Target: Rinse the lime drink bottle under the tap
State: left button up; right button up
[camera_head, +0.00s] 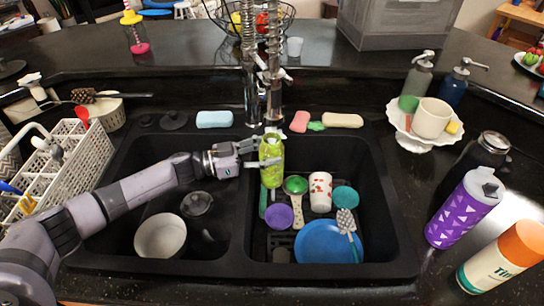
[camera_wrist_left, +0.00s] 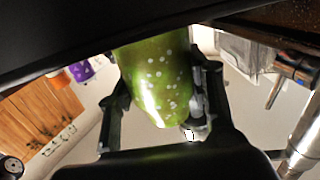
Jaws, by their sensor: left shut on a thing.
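The lime drink bottle (camera_head: 271,163) is green with pale spots and stands upright over the back of the right sink basin, near the base of the tap. The tap (camera_head: 272,70) has coiled metal spouts rising behind the bottle. My left gripper (camera_head: 262,156) reaches in from the left and is shut on the bottle. In the left wrist view the bottle (camera_wrist_left: 158,80) sits between both fingers. I cannot tell whether water is running. My right gripper is not in view.
The right basin holds a blue plate (camera_head: 322,245), a purple cup (camera_head: 279,217), a patterned cup (camera_head: 320,190) and utensils. A white bowl (camera_head: 160,236) is in the left basin. Sponges (camera_head: 214,119) lie along the back ledge. A purple tumbler (camera_head: 465,208) stands at right.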

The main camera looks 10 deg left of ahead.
aim_at(266, 171)
pick_arm(q)
jog(key=s+p, duration=0.1)
jog(key=s, duration=0.1)
jog(key=s+p, duration=0.1)
jog(key=s, duration=0.1)
jog(key=s+d+p, duration=0.1)
jog(key=s+p, duration=0.1)
jog(key=shift+s, duration=0.3)
jog(key=shift+r, duration=0.15)
dwell(1.1)
jog(key=s+r+p, duration=0.3)
jog(key=s+p, duration=0.2)
jog(key=p, duration=0.1)
jog(key=shift+d+r+p, duration=0.3)
jog(key=shift+d+r, duration=0.1)
jog(key=shift+d, duration=0.05)
